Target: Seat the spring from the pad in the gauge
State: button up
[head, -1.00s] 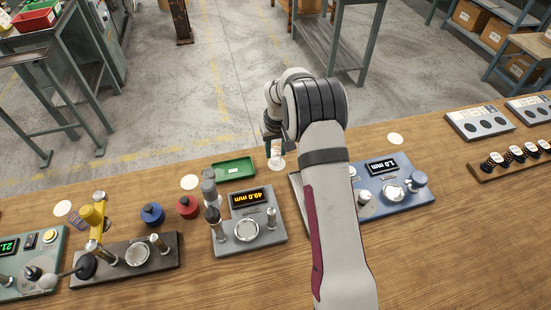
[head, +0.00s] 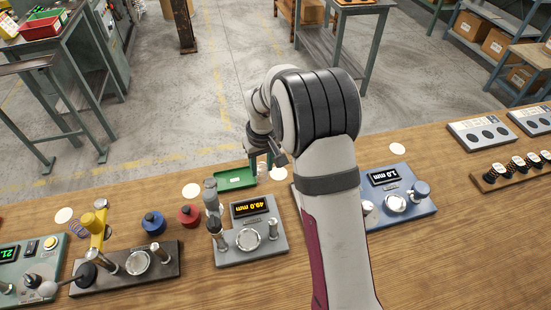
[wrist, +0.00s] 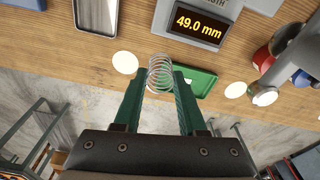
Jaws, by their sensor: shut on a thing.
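My gripper (wrist: 160,85) is shut on a silvery coil spring (wrist: 160,74), which shows between the green fingertips in the wrist view. In the head view my gripper (head: 262,169) hangs above the back of the bench, at the right end of the green tray, and the spring is hard to make out there. The grey gauge (head: 270,250) reads 49.0 mm and has a round silver seat (head: 248,239) in front of its display. It stands nearer the front of the bench than the gripper. A white round pad (wrist: 125,62) lies left of the spring in the wrist view.
A green tray (head: 222,184) lies behind the grey gauge. Grey and silver posts (head: 212,198) rise at the gauge's left. A blue device (head: 420,205) reading 1.0 mm is to the right, partly behind my arm. Red (head: 188,215) and blue (head: 153,222) knobbed pots stand left.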

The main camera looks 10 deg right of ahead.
jog(key=s+a+r+n, duration=0.2)
jog(key=s+a+n, duration=0.35)
jog(key=s, duration=0.95)
jog(key=shift+m, duration=0.75)
jog(key=shift+w+a+f, duration=0.1)
jog(key=shift+a+f, duration=0.15)
jog(key=shift+f, duration=0.5)
jog(key=shift+a+f, duration=0.2)
jog(key=shift+f, duration=0.6)
jog(key=shift+w+a+f, duration=0.1)
jog(key=shift+a+f, duration=0.15)
jog(key=shift+f, duration=0.5)
jog(key=shift+s+f, duration=0.1)
jog(key=shift+f, duration=0.55)
jog(key=o, duration=1.4)
jog(key=shift+r, duration=0.1)
jog(key=shift+r, duration=4.35)
